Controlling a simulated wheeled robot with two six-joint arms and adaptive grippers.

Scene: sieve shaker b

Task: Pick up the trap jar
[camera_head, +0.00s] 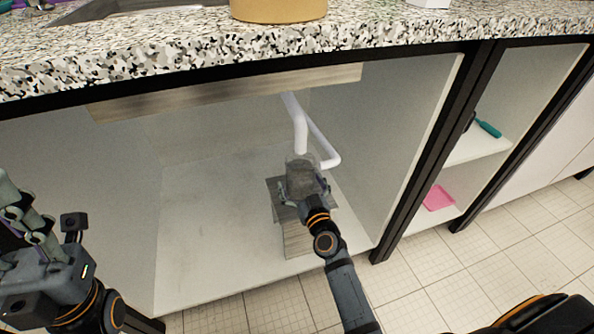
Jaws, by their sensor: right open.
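The trap jar (300,160) looks like a small grey, see-through vessel under the white drain pipes inside the open cabinet. My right gripper (303,180) reaches in from the front and is open right at the jar. The gripper covers much of the jar's lower part, so I cannot tell whether the fingers touch it. My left gripper (42,235) is at the left edge, outside the cabinet and away from the jar. Its fingers are partly cut off and I cannot tell their opening.
White pipes (300,125) come down behind the jar. A wooden block (297,240) stands below my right gripper. The speckled countertop (180,50) overhangs the cabinet, and a dark post (432,150) bounds it on the right. The cabinet floor (205,235) is clear on the left.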

